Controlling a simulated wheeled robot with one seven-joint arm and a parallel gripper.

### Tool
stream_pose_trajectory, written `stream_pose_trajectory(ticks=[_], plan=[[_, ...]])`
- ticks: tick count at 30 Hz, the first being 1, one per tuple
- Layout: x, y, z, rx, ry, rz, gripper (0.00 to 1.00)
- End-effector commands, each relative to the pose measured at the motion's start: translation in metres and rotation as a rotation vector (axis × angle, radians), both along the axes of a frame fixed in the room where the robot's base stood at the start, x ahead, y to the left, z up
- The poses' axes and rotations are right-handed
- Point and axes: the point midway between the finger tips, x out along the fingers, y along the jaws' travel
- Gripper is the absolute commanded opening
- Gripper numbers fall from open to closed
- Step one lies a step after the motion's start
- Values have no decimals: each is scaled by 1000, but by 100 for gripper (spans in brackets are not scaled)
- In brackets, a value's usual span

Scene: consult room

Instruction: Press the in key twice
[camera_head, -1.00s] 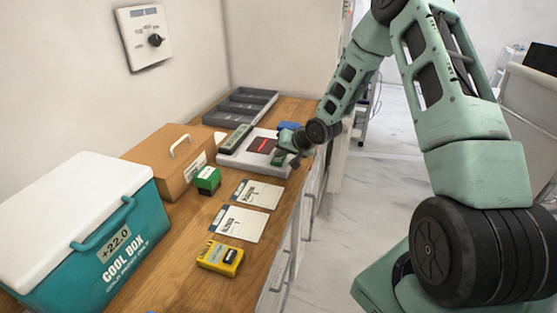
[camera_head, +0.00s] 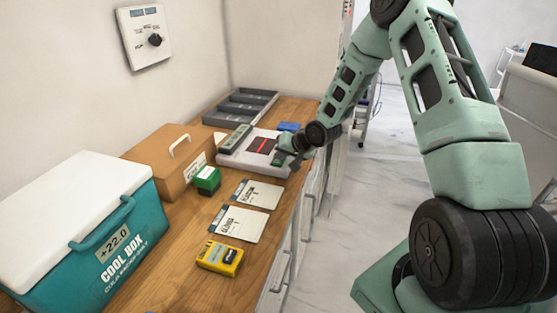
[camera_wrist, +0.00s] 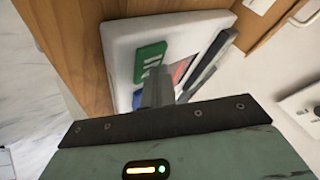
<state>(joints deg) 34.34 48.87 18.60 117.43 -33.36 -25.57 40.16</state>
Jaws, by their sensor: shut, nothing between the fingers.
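A white device (camera_head: 238,162) lies on the wooden counter, with a dark panel (camera_head: 262,145) marked in red and a green panel (camera_head: 281,156) at its right side. In the wrist view the device (camera_wrist: 120,50) fills the upper middle, with the green panel (camera_wrist: 150,58) showing pale marks. I cannot read any label, so I cannot tell which part is the in key. My gripper (camera_head: 294,165) is shut and empty over the device's right side. In the wrist view its fingertips (camera_wrist: 157,72) partly hide the green and dark panels; I cannot tell whether they touch.

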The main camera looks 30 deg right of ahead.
Motion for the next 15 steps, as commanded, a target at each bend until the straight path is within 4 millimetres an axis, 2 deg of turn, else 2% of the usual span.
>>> stream_pose_trajectory(ticks=[5,15], plan=[[-1,0,1,0,2,1,0],[-1,0,19,0,2,1,0]])
